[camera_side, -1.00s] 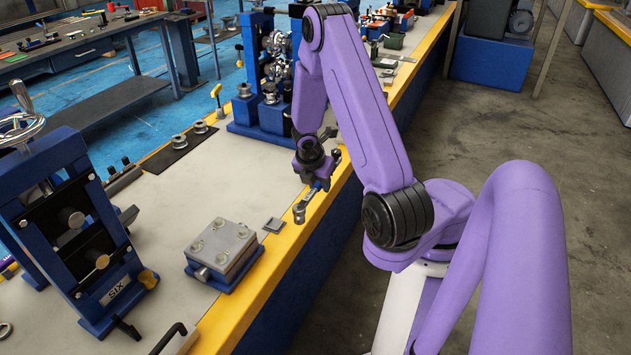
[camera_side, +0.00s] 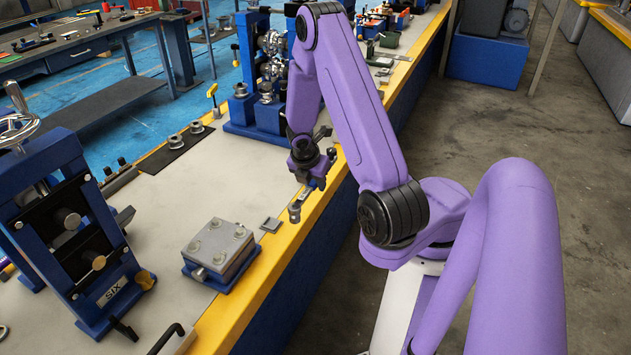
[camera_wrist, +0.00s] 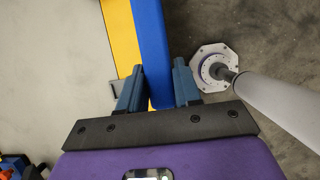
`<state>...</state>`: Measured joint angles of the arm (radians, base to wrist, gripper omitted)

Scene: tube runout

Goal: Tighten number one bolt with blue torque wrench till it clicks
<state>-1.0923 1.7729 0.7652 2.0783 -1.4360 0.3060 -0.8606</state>
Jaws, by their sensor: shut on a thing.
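A grey metal block (camera_side: 226,262) with several bolts on its top plate stands on a blue base near the bench's yellow front edge. I cannot read any bolt numbers. My gripper (camera_side: 313,184) is above the bench edge, beyond and to the right of the block and apart from it. It is shut on the torque wrench (camera_side: 295,211), whose round metal end hangs below and left of the jaws. Most of the wrench is hidden or too small to tell.
A blue roll stand (camera_side: 75,240) marked SIX stands left of the block. A small grey plate (camera_side: 271,225) lies between block and gripper. A dark mat (camera_side: 178,150) with metal rings lies farther back. The bench middle (camera_side: 200,190) is clear.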

